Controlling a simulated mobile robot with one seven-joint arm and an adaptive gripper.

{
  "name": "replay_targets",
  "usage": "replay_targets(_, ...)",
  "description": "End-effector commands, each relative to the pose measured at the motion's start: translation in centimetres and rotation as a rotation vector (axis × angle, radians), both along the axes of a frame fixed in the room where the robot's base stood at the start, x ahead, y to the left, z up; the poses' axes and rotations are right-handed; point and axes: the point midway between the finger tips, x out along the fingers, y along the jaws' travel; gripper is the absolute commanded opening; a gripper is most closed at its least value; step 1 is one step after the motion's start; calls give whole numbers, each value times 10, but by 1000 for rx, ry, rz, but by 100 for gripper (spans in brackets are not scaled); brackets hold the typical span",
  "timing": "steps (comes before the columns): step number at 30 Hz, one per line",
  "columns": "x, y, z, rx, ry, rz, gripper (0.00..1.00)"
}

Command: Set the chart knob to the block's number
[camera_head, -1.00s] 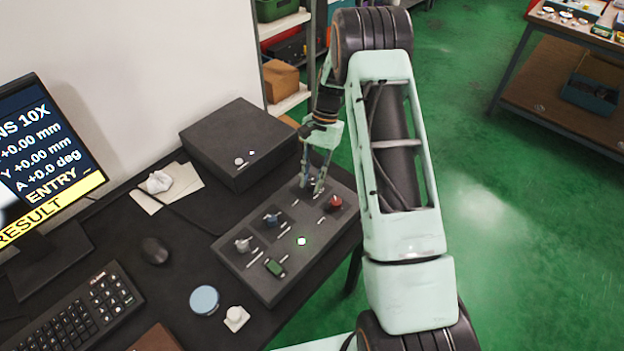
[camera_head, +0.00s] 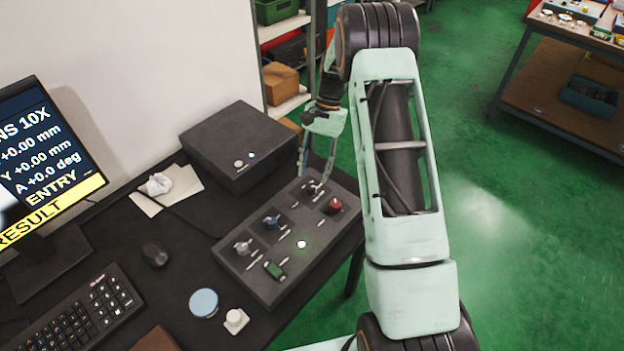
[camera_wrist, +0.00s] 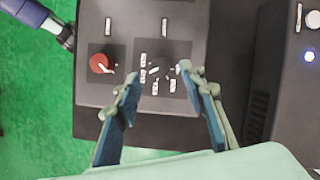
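The dark control panel (camera_head: 262,292) lies on the desk and carries several knobs. In the wrist view, a small dark knob (camera_wrist: 154,72) with white marks around it lies ahead of my fingertips. I cannot tell if it is the chart knob or read its marks. My gripper (camera_head: 311,180) is over the panel's far end; in the wrist view my gripper (camera_wrist: 157,75) is open, its blue-padded fingers apart with nothing visibly held. A red knob (camera_head: 335,205) is beside that spot; it also shows in the wrist view (camera_wrist: 101,63). No block or number on it can be made out.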

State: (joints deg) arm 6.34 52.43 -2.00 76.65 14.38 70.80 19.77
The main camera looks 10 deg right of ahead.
Motion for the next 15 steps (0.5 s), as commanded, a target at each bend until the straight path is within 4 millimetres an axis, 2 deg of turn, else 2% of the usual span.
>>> replay_targets(6,15,-13,44,0,-5,-2,38)
replay_targets(10,20,-17,62,0,-1,-1,38)
replay_targets(15,23,-20,73,1,-1,0,38)
